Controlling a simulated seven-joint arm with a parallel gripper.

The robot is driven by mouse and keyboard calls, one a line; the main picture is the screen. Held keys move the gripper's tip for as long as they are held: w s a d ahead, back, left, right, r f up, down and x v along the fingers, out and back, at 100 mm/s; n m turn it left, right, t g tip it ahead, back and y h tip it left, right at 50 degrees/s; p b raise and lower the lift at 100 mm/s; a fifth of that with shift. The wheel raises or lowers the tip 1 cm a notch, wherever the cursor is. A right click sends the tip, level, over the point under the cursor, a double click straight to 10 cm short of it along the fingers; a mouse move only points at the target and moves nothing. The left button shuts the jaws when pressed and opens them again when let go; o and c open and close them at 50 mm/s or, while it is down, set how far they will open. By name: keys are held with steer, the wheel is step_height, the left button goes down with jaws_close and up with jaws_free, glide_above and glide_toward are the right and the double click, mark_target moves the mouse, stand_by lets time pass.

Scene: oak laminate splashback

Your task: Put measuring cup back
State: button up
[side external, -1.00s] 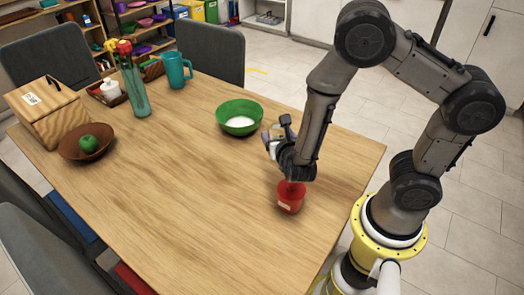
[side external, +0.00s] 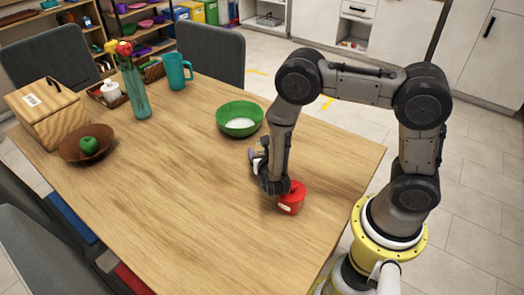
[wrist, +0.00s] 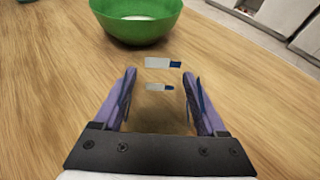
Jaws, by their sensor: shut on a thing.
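My gripper (side external: 256,160) is low over the table, just left of a red container (side external: 291,203) in the side view. In the wrist view, its two purple fingers (wrist: 159,75) stand apart on either side of a thing that looks see-through, with white and blue patches (wrist: 157,62). I take this to be the measuring cup, but its outline is unclear. In the side view the held thing is mostly hidden by the gripper. The red container has a white label and stands upright on the table. A green bowl (side external: 240,132) with white contents stands beyond the gripper.
The table (side external: 180,160) is clear to the left of my gripper. Farther left stand a brown bowl (side external: 72,156) with a green apple (side external: 89,145) and a wooden box (side external: 40,125). A flower vase (side external: 136,98) and a teal mug (side external: 177,73) stand at the back.

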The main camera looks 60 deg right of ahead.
steer(key=shift+f, duration=0.15)
steer(key=o, duration=1.4)
